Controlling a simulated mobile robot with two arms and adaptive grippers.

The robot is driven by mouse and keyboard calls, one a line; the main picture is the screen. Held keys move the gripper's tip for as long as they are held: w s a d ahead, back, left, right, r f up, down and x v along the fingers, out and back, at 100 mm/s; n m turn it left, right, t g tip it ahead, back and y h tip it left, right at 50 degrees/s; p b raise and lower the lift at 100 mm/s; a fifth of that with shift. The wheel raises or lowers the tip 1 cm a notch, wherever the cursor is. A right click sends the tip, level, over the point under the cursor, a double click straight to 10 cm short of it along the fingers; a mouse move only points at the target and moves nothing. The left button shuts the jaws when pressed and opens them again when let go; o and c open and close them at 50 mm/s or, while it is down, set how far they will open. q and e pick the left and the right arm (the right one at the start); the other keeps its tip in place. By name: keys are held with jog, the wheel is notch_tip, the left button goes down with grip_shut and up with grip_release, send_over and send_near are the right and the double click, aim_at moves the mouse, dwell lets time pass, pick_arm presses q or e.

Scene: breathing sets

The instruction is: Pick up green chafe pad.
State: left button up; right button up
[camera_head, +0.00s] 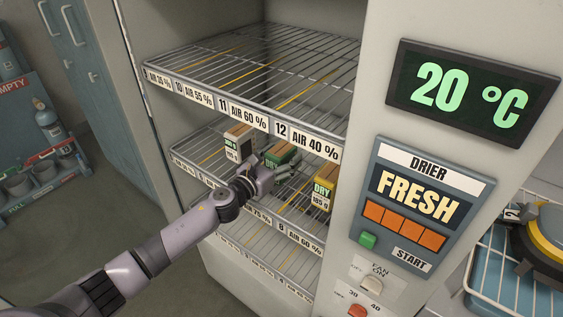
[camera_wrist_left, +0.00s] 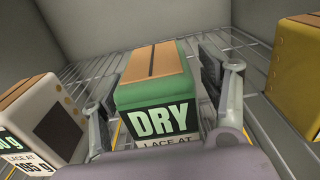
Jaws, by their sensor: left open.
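The green chafe pad (camera_wrist_left: 155,84) is a block with a tan striped top and a front label reading "DRY". It sits on a wire rack inside the drier cabinet. In the head view the green pad (camera_head: 280,154) is partly hidden behind my left gripper (camera_head: 268,163). In the left wrist view the open fingers of my left gripper (camera_wrist_left: 160,95) stand on both sides of the pad, with the pad between them. Whether either finger touches it I cannot tell. My right gripper is not in view.
A white pad (camera_head: 239,143) stands left of the green one and a yellow pad (camera_head: 324,186) stands right, both close by. The upper wire shelf (camera_head: 270,60) hangs above. The drier control panel (camera_head: 420,205) is at right. Gas bottles stand on a rack (camera_head: 40,140) at left.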

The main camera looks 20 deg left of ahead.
pick_arm(q)
jog(key=shift+r, duration=0.1)
jog(key=c, duration=1.6)
